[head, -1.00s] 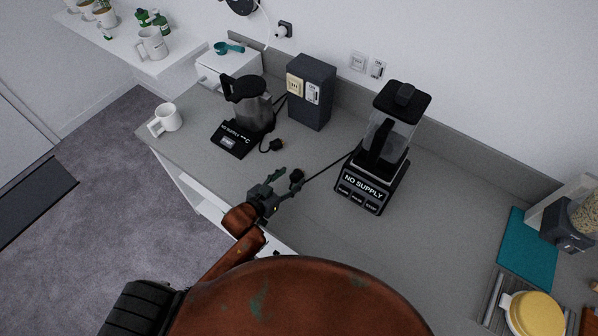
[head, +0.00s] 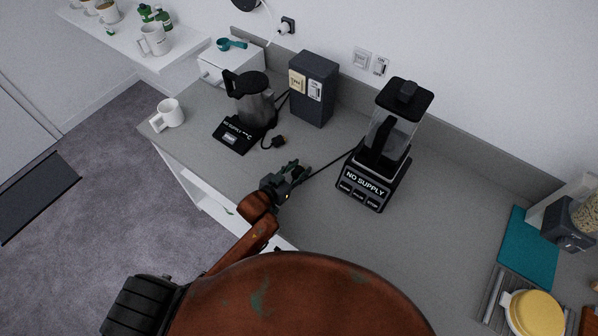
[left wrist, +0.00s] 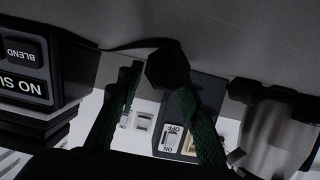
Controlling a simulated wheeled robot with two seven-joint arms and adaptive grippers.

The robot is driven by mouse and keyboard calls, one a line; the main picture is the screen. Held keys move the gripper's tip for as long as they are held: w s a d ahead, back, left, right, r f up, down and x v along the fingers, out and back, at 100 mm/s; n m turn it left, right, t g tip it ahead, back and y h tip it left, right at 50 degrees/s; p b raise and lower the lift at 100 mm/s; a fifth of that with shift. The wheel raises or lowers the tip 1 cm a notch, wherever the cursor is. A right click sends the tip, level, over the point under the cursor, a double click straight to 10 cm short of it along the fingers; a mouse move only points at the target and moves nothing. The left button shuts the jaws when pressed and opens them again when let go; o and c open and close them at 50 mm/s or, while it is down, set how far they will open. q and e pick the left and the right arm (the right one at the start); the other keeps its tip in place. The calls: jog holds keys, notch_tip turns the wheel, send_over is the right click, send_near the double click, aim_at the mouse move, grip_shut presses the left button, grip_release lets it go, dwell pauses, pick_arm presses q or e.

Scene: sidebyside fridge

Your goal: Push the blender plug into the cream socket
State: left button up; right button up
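The cream socket (head: 297,82) is on the front of a dark box (head: 318,103), beside a white switch. The blender (head: 381,150) stands to its right, showing "NO SUPPLY"; its black cord runs left to my left gripper (head: 299,171). In the head view the gripper hides the blender plug. In the left wrist view the dark plug (left wrist: 168,66) shows at the tips of the green fingers, which stand apart; contact with both is unclear. The cream socket is partly hidden behind a finger there (left wrist: 190,144). My right gripper is not in view.
A kettle (head: 254,100) on a dark base stands left of the box, its loose black plug (head: 279,141) on the counter. A white mug (head: 168,114) is at the left edge. Wall switches (head: 370,62) are behind.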

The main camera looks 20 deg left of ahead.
pick_arm(q)
jog(key=c, duration=0.7)
jog(key=shift+r, duration=0.1)
jog(key=shift+r, duration=0.25)
notch_tip(320, 180, up, 2)
jog(key=shift+r, duration=0.1)
jog(key=s+a+r, duration=0.8)
jog(key=s+r, duration=0.2)
jog(key=s, duration=0.1)
jog(key=shift+s, duration=0.3)
jog(key=shift+r, duration=0.1)
jog(key=o, duration=0.6)
jog(key=c, duration=0.4)
